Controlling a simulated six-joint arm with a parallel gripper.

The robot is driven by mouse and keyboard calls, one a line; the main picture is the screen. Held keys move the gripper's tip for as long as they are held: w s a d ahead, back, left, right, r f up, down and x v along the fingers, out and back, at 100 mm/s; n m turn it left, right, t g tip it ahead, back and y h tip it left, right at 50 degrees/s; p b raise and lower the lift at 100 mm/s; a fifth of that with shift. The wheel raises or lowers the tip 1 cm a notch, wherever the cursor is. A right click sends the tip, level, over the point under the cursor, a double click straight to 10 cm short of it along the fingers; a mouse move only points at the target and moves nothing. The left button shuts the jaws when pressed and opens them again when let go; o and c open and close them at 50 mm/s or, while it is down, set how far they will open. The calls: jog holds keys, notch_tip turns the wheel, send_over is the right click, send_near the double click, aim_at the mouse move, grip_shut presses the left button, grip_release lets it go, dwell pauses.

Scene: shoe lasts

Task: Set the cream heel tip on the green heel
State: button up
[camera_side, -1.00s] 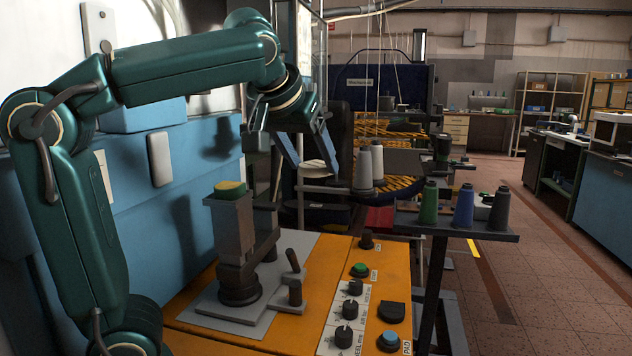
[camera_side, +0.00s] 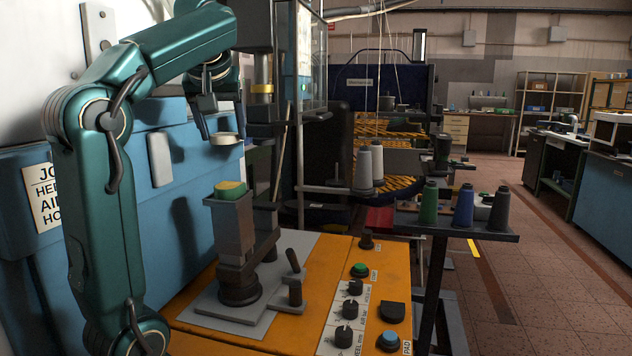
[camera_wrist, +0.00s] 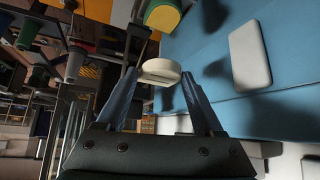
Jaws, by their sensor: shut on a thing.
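My gripper (camera_side: 224,138) is shut on the cream heel tip (camera_side: 224,139), a pale disc held between the fingertips. In the wrist view the heel tip (camera_wrist: 160,71) shows between my two fingers (camera_wrist: 160,84). The green heel (camera_side: 230,187) has a yellow edge and sits on top of a grey upright post. The heel tip is above the green heel and apart from it, close to straight over it in the side view. The green heel also shows at the top edge of the wrist view (camera_wrist: 163,14).
The grey post (camera_side: 234,228) stands on a grey plate on an orange bench (camera_side: 310,310) with knobs and buttons. A dark vertical column (camera_side: 262,110) stands just right of my gripper. A blue cabinet (camera_side: 110,250) is behind. Thread spools (camera_side: 463,206) stand on a shelf to the right.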

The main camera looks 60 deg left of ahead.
aim_at(229, 184)
jog(key=shift+f, duration=4)
jog(key=shift+f, duration=0.1)
jog(key=o, duration=1.5)
